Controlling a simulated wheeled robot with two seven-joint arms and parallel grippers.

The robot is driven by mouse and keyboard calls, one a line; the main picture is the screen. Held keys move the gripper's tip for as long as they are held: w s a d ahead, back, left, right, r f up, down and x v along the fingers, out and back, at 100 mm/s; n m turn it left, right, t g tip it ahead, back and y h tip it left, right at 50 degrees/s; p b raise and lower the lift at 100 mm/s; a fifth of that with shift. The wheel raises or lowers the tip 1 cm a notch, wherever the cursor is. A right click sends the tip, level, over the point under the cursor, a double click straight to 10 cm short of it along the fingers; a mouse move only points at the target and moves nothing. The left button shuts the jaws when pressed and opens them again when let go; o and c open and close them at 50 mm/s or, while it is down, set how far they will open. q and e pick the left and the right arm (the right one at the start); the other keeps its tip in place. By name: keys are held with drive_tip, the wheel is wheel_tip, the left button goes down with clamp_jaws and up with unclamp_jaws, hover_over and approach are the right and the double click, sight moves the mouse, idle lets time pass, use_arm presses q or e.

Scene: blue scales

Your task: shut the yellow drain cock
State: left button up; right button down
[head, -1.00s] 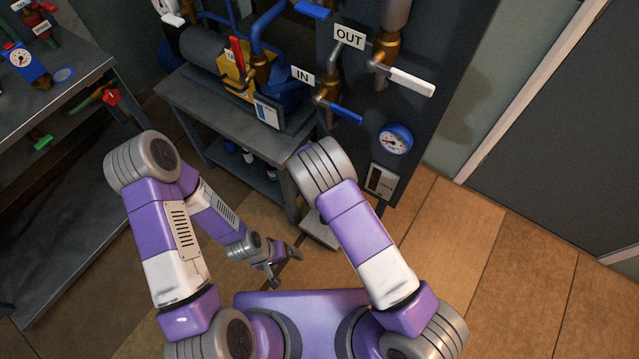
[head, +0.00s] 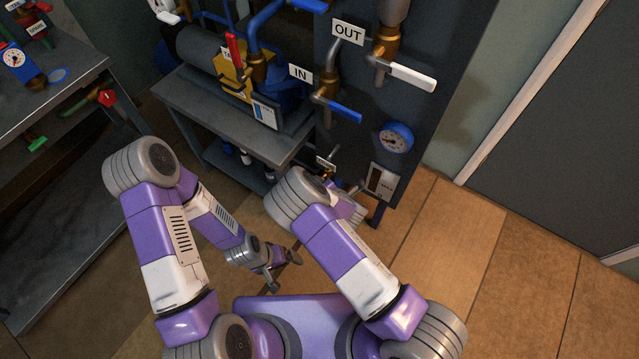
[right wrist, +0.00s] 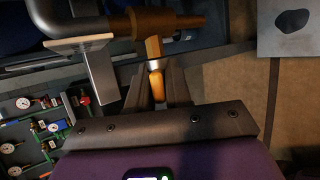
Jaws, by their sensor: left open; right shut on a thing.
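The yellow drain cock's lever (right wrist: 156,78) shows in the right wrist view, hanging from a brass body (right wrist: 165,22) on a pipe. My right gripper (right wrist: 157,90) is shut on this lever, its dark fingers on both sides of it. In the head view, a small brass fitting (head: 329,160) shows low on the panel, just beyond my right arm; the lever cannot be made out there. My right fingers are mostly hidden in that view. My left gripper (head: 284,273) is open and empty above the floor, away from the panel.
Above are the IN valve's blue lever (head: 338,109), the OUT valve's white lever (head: 405,75) and a blue-rimmed gauge (head: 396,139). A grey bench (head: 215,112) stands left of the panel. The floor at the right (head: 450,250) is clear.

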drive_tip(key=t+y, duration=0.1)
drive_tip(key=m+t+y, duration=0.1)
drive_tip(key=t, duration=0.1)
drive_tip(key=shift+d+f+y, duration=0.1)
drive_tip(key=shift+f+y, duration=0.1)
drive_tip(key=shift+y, duration=0.2)
drive_tip(key=shift+m+t+y, duration=0.5)
drive_tip(key=shift+t+y, duration=0.3)
drive_tip(key=shift+t, duration=0.1)
drive_tip(key=shift+a, duration=0.2)
drive_tip(key=c, duration=1.2)
unclamp_jaws()
drive_tip(key=shift+d, duration=0.1)
drive_tip(key=shift+p+v, duration=2.75)
drive_tip(key=shift+v, duration=1.05)
